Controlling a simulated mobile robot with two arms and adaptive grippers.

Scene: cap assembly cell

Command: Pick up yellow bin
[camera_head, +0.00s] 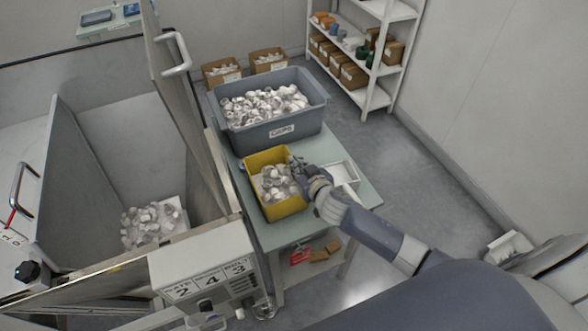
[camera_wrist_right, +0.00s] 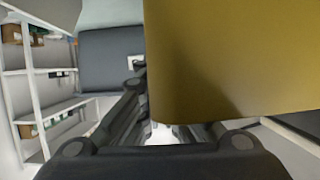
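The yellow bin (camera_head: 284,208) stands on the table beside the grey caps bin and holds several white caps. My right gripper (camera_head: 297,168) is at the bin's right side, near its far right corner. In the right wrist view the bin's yellow wall (camera_wrist_right: 235,60) fills the upper right, close to the camera. One dark finger of my right gripper (camera_wrist_right: 150,115) shows at the wall's left edge. The wall hides much of the other finger, so whether they are closed on it is unclear. My left gripper is not in view.
A grey bin labelled CAPS (camera_head: 265,132), full of white caps, stands behind the yellow bin on the table (camera_head: 270,237). A white tray (camera_head: 338,174) lies right of the yellow bin. A machine with an open door (camera_head: 190,110) stands close on the left. Shelves (camera_head: 378,95) stand behind.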

